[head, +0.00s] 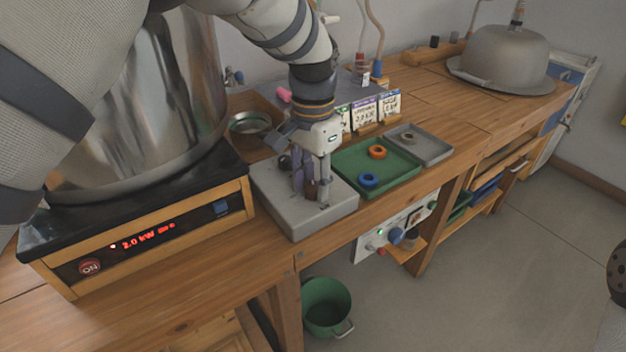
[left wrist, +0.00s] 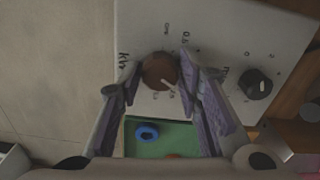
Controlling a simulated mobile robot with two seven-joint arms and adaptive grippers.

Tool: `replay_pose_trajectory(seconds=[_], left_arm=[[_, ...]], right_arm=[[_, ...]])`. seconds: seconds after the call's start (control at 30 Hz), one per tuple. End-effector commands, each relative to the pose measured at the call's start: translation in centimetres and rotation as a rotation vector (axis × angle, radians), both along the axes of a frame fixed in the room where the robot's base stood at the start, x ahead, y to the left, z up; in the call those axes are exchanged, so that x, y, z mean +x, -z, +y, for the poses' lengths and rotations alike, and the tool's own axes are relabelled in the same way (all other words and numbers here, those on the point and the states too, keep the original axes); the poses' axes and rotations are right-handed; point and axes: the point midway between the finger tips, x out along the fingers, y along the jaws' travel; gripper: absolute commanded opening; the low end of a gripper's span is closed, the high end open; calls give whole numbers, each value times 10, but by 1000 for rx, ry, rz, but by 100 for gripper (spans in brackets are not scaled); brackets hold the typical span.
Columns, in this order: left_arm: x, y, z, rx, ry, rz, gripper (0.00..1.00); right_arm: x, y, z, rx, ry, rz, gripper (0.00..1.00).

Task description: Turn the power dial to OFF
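The power dial (left wrist: 160,70) is a round brown knob with a pale pointer mark. It sits on the pale top of a grey control box (head: 274,205), with "kW" and other partly hidden markings around it. My left gripper (head: 312,198) points down over the box. In the left wrist view, its two purple-grey fingers (left wrist: 160,66) lie on either side of the dial, close against it, with almost no gap. The OFF mark cannot be made out. A red display (head: 143,236) on the hot plate's front appears to read 2.0 kW. My right gripper is not in view.
A black knob (left wrist: 256,84) stands beside the dial on the same box. A green tray (head: 346,179) with a blue ring (head: 369,180) and an orange ring (head: 377,152) adjoins the box. A large steel pot (head: 170,90) stands left. A green bucket (head: 326,306) is on the floor.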

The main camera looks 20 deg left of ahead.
Motion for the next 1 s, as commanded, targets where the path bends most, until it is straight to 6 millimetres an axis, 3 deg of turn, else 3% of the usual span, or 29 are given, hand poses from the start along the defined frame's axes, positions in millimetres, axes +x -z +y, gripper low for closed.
replay_pose_trajectory(seconds=[0.03, 0.1, 0.57, 1.0], left_arm=[[0, 0, 0, 0, 0, 0, 14], [0, 0, 0, 0, 0, 0, 0], [0, -1, 0, -1, -99, 0, 0], [0, -1, 0, -1, -487, 0, 0]], right_arm=[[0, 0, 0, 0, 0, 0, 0], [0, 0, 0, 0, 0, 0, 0], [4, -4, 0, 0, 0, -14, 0], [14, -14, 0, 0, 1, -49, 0]])
